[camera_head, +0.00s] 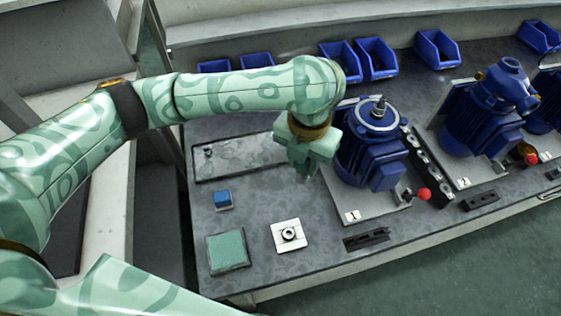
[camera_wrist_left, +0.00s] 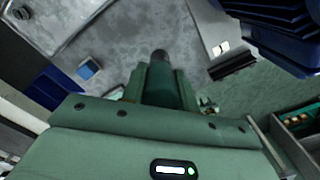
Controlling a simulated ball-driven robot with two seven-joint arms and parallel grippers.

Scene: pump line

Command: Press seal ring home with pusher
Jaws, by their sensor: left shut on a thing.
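My left gripper (camera_head: 304,172) hangs over the bench just left of the nearest blue pump (camera_head: 370,150). In the left wrist view its fingers (camera_wrist_left: 163,82) are shut on a dark cylindrical piece (camera_wrist_left: 160,56), probably the pusher, whose tip sticks out past them. The pump stands upright with a bare metal top face and a shaft (camera_head: 379,106) pointing up. I cannot tell whether a seal ring sits around that shaft. A white plate (camera_head: 279,240) on the bench carries a small dark ring-shaped part (camera_head: 289,234). My right gripper is not in view.
A blue block (camera_head: 222,198), a green mat (camera_head: 228,252) and a shallow grey tray (camera_head: 240,174) lie left on the bench. A red-knobbed lever (camera_head: 424,194) and a black slotted block (camera_head: 366,239) are near the pump. Blue bins (camera_head: 376,58) line the back; more pumps stand right.

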